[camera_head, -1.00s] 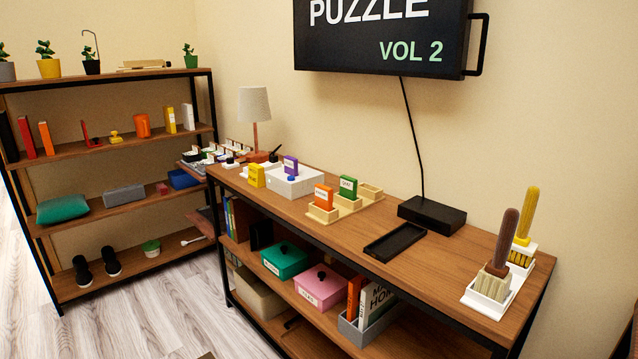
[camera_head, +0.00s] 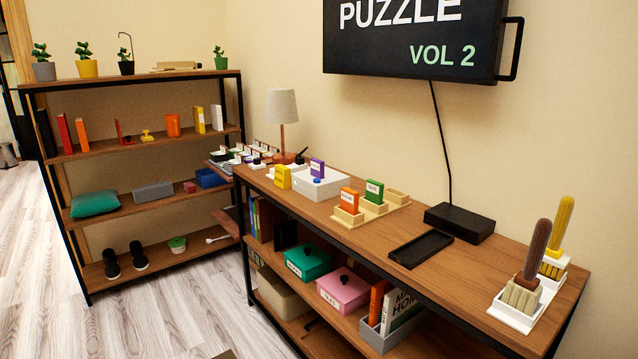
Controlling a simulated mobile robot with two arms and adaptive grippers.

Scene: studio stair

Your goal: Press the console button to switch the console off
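A flat black box (camera_head: 459,222) sits at the back of the wooden table, against the wall, with a cable running up from it to the wall screen (camera_head: 420,40). I see no button on its visible faces. A white box (camera_head: 326,189) with a small blue knob or button (camera_head: 317,181) on top stands further left on the same table. I cannot tell which of these is the console. Neither of my grippers is in view.
A black tray (camera_head: 421,248) lies in front of the black box. Brushes in a white holder (camera_head: 515,317) stand at the right end. Small coloured blocks in wooden stands (camera_head: 378,208) are mid-table. A shelf (camera_head: 150,209) stands at left, with open floor (camera_head: 40,260) beside it.

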